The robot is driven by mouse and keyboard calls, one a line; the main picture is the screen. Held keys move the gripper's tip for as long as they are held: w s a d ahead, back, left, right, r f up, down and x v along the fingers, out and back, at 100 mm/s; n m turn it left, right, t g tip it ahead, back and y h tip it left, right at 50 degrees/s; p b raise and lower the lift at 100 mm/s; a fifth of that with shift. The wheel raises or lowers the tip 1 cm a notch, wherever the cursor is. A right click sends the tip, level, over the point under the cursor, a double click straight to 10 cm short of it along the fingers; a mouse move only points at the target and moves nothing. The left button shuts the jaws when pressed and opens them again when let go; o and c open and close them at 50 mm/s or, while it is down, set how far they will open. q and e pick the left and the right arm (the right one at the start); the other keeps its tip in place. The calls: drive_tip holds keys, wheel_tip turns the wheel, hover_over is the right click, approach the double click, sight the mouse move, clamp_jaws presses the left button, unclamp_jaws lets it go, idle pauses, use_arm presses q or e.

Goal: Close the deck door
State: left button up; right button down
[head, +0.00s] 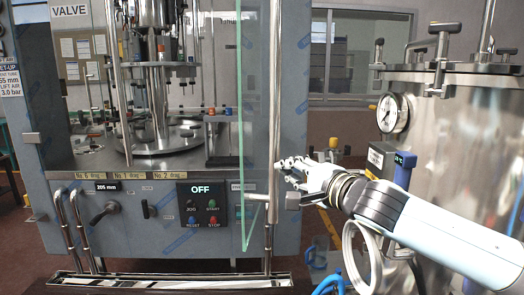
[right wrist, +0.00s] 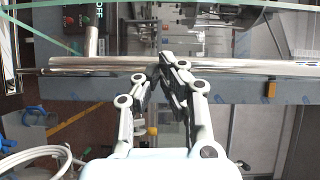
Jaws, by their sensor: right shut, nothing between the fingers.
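The deck door is a clear glass panel (head: 253,130) with a green edge, seen at a steep angle in front of the filler in the head view. A polished vertical bar (head: 275,90) runs along its right side. The bar lies across the right wrist view (right wrist: 90,64). My right gripper (head: 283,165) is shut and empty, with its fingertips at the bar's right side in the head view. Its fingertips (right wrist: 166,66) overlap the bar in the right wrist view; I cannot tell whether they touch it. My left gripper is not in view.
The filler's deck (head: 90,160) carries a round metal turntable. A control panel (head: 201,204) with OFF display and buttons is below. A steel tank (head: 450,130) with a gauge (head: 393,113) stands right, behind my right arm. Chrome rails (head: 72,230) stand at the front left.

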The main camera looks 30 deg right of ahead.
sight(272, 158)
drive_tip(key=w, duration=0.4)
drive_tip(key=w+r, duration=0.1)
drive_tip(key=w, duration=0.1)
drive_tip(key=shift+a, duration=0.1)
drive_tip(key=w+b, duration=0.1)
drive_tip(key=w, duration=0.2)
drive_tip(key=shift+w+a, duration=0.1)
drive_tip(key=shift+w, duration=0.4)
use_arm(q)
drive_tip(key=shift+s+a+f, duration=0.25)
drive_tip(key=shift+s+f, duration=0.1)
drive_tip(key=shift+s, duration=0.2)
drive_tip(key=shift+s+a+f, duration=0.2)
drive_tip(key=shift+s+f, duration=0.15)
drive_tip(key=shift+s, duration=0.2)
use_arm(e)
drive_tip(key=shift+a, duration=0.1)
